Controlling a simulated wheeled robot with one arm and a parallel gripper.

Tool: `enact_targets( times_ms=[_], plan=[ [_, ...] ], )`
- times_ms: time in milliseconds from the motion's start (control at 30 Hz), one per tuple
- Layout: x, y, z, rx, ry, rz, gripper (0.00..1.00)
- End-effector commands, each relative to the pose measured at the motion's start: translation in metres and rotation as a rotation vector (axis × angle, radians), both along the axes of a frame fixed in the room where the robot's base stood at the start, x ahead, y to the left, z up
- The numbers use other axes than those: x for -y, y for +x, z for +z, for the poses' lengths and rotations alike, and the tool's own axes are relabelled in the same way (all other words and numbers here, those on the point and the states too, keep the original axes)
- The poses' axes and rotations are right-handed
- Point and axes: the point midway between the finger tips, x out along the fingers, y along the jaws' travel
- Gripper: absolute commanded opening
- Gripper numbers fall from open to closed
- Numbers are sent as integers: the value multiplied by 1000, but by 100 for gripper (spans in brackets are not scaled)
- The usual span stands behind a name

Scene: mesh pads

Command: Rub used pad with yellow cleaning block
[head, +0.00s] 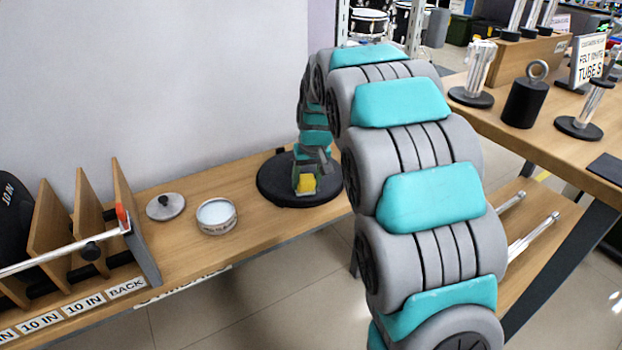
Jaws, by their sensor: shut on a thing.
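A round black pad (270,182) lies flat on the wooden shelf against the wall. My gripper (306,178) is over the right part of this pad, low and close to its surface. It is shut on the small yellow cleaning block (306,184). The block is at or just above the pad; I cannot tell whether they touch. My gripper and arm hide part of the pad's back and right side.
An open round tin (217,217) and a round metal lid (165,206) stand left of the pad. A wooden rack (82,225) with labelled slots holds black pads at far left. Another table (560,150) with metal stands is at right.

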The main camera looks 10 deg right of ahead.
Motion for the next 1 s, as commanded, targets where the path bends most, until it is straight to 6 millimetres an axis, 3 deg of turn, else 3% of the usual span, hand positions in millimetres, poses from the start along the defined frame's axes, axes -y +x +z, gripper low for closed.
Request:
enact_targets(
  times_ms=[267, 1000],
  plan=[
    [1, 0, 3, 1, 0, -1, 12],
    [6, -14, 58, 0, 0, -1, 12]
  ],
)
